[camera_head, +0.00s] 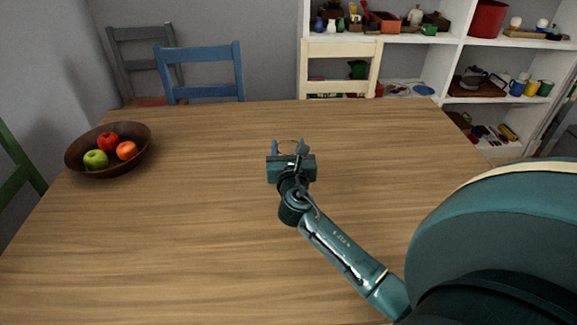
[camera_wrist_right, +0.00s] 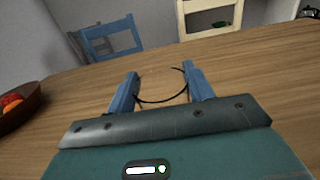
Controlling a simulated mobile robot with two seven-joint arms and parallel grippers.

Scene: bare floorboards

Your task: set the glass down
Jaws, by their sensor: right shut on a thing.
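My right gripper (camera_head: 288,149) is over the middle of the wooden table (camera_head: 200,230). In the right wrist view its two blue fingers (camera_wrist_right: 160,86) stand on either side of the glass (camera_wrist_right: 163,101), and it is shut on it. The glass is clear, and mostly its dark round rim shows. In the head view only a thin arc of the glass (camera_head: 289,142) shows between the fingertips; my gripper hides the rest. I cannot tell whether its base touches the table. My left gripper is not in view.
A brown bowl (camera_head: 75,160) with apples and an orange fruit stands at the table's left. Blue (camera_head: 200,70), cream (camera_head: 340,68) and grey chairs stand behind the table. A white shelf (camera_head: 450,45) with crockery is at the back right. The tabletop around my gripper is clear.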

